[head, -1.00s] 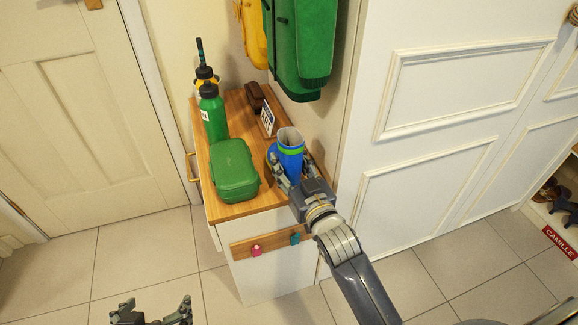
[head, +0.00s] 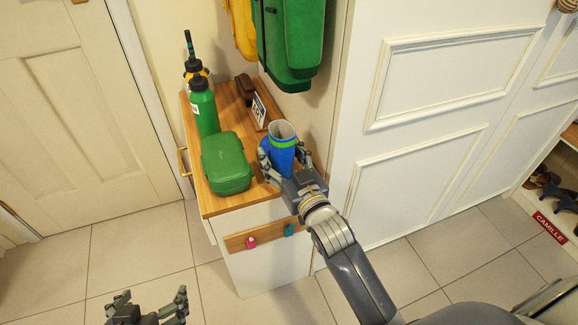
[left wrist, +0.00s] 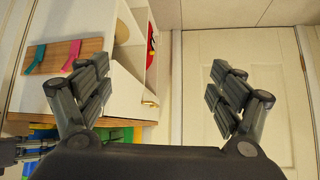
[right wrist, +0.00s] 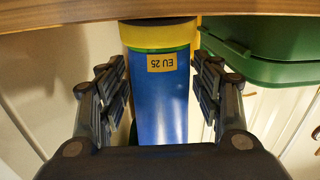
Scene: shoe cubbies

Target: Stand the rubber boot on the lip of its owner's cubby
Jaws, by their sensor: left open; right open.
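The rubber boot (head: 281,152) is blue with a green band near its open top. It stands upright on the wooden top of a white cabinet. In the right wrist view, which is upside down, the boot (right wrist: 162,95) shows a yellow lower band and an "EU 25" label. My right gripper (head: 286,163) is open, with one finger on each side of the boot and gaps visible. My left gripper (head: 148,303) is open and empty, low in front of the cabinet. A cubby at the right edge has a red lip labelled CAMILLE (head: 551,228) and dark shoes inside.
On the cabinet top (head: 222,206) are a green case (head: 226,163), a green bottle (head: 203,107), a small framed picture (head: 259,110) and a brown object (head: 245,90). White panelled doors (head: 420,90) stand right; tiled floor (head: 425,255) is clear.

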